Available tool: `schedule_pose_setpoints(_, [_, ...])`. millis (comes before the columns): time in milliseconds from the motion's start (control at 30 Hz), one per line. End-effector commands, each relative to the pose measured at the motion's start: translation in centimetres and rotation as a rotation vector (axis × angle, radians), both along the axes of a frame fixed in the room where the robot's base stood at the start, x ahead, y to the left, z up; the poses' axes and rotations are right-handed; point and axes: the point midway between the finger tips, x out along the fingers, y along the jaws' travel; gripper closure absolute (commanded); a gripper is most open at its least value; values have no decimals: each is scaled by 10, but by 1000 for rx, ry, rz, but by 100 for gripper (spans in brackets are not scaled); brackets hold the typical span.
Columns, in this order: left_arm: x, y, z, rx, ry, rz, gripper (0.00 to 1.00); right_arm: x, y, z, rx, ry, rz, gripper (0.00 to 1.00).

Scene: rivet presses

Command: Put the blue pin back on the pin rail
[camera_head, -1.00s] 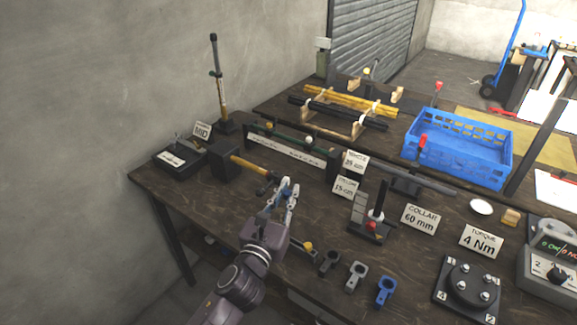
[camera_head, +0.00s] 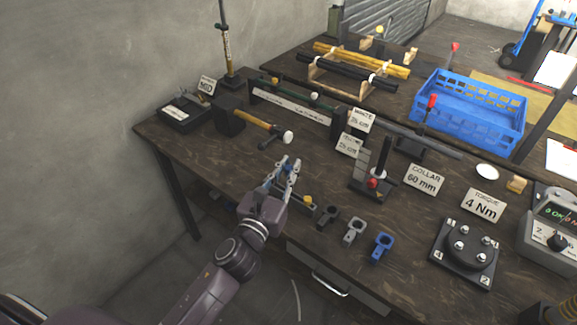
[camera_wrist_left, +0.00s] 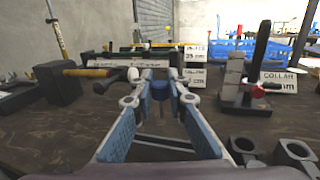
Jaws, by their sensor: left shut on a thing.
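My left gripper (camera_head: 288,166) is above the dark workbench near its front edge. Its fingers are shut on a small blue pin (camera_wrist_left: 158,91), which stands out between the fingertips in the left wrist view. In the head view the fingers mostly hide the pin. A low dark bar with a yellow knob (camera_head: 307,200) lies just below and right of the gripper, near the front edge. It looks like the pin rail, but the gripper covers much of it. My right gripper is not in view.
Black, grey (camera_head: 354,231) and blue (camera_head: 383,245) ring pieces lie right of the gripper. A small press with a red knob (camera_head: 372,184) stands to the right. A blue crate (camera_head: 470,112) is farther back.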

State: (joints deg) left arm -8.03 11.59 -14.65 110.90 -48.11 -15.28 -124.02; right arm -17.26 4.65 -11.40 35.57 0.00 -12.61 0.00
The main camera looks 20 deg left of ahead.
Motion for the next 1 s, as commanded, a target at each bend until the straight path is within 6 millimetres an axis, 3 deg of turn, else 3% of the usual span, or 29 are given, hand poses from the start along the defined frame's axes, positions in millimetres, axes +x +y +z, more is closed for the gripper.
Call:
schedule_pose_setpoints(100, [0, 0, -17, 0, 1, 0, 96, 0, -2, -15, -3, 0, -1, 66])
schedule_pose_setpoints(333, [0, 0, -31, 0, 1, 1, 96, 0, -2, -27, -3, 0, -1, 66])
schedule_pose_setpoints(1000, [0, 0, -35, 0, 0, 0, 96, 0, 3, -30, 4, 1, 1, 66])
